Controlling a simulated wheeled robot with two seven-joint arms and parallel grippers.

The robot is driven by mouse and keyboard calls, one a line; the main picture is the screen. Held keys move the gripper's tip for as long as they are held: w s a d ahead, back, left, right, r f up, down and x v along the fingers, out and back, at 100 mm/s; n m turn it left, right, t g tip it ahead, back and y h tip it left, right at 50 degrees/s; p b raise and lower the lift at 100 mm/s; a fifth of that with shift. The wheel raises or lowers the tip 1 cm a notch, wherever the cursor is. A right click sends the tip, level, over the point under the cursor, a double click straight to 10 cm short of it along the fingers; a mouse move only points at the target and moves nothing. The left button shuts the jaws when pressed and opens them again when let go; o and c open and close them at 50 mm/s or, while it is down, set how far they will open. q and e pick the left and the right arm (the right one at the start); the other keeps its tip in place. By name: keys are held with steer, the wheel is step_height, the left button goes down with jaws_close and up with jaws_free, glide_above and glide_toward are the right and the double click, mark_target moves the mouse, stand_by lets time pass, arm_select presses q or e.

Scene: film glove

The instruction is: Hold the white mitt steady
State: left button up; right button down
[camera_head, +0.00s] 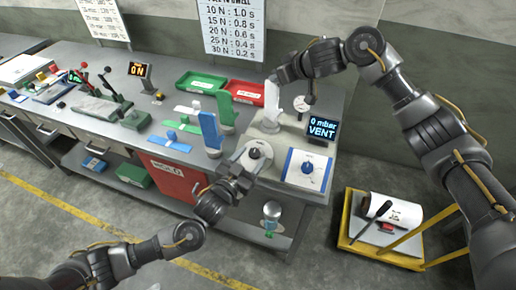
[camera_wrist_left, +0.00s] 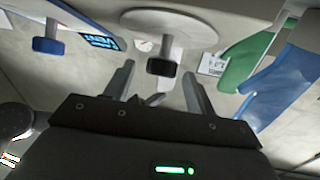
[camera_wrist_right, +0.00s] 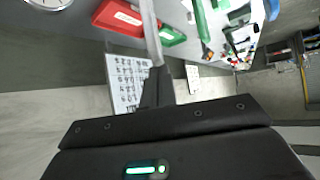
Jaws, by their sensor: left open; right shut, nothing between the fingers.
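The white mitt (camera_head: 271,95) stands upright at the back of the grey unit on the bench in the head view. My right gripper (camera_head: 274,78) is shut at its top, with nothing seen between the fingers. I cannot tell if they touch it. In the right wrist view a pale strip (camera_wrist_right: 149,28) runs out past the shut fingers (camera_wrist_right: 157,85); I cannot tell whether it is the mitt. My left gripper (camera_head: 239,168) is open and empty in front of the white dial (camera_head: 256,150). In the left wrist view the dial's black knob (camera_wrist_left: 162,67) shows beyond and between its fingers.
A blue mitt (camera_head: 210,130) and a green mitt (camera_head: 227,108) stand left of the unit. Green (camera_head: 201,83) and red (camera_head: 246,91) trays lie behind.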

mark_target(253, 155)
arm_select(q)
steer(key=shift+x, duration=2.3)
steer(key=c, duration=1)
